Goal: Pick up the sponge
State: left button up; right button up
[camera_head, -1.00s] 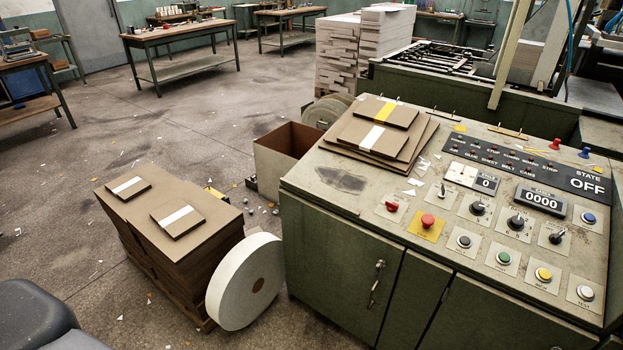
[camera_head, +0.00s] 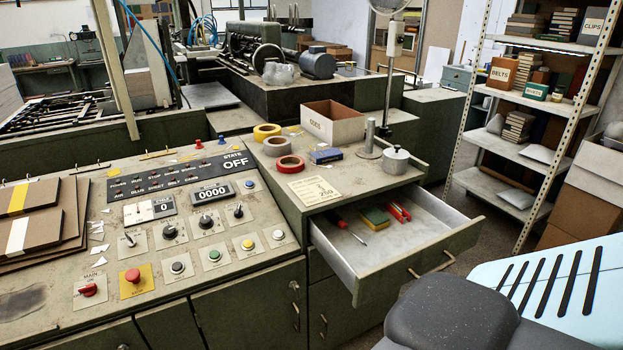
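A small sponge (camera_head: 375,217), green and yellow, lies in the open drawer (camera_head: 452,240) of the cabinet right of the control panel. A screwdriver with a red handle (camera_head: 340,220) lies to its left and a red-handled tool (camera_head: 398,211) close to its right. The sponge is uncovered from above. Neither of my grippers is in view.
On the cabinet top (camera_head: 292,212) above the drawer are tape rolls (camera_head: 276,146), a blue block (camera_head: 325,156), an open box (camera_head: 345,128), a metal pot (camera_head: 396,158) and a paper card (camera_head: 314,190). A shelf rack (camera_head: 520,155) stands at the right.

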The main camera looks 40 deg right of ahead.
aim_at(373, 217)
jog(key=z, duration=1.8)
jog(key=i+u, duration=0.45)
jog(key=i, duration=0.45)
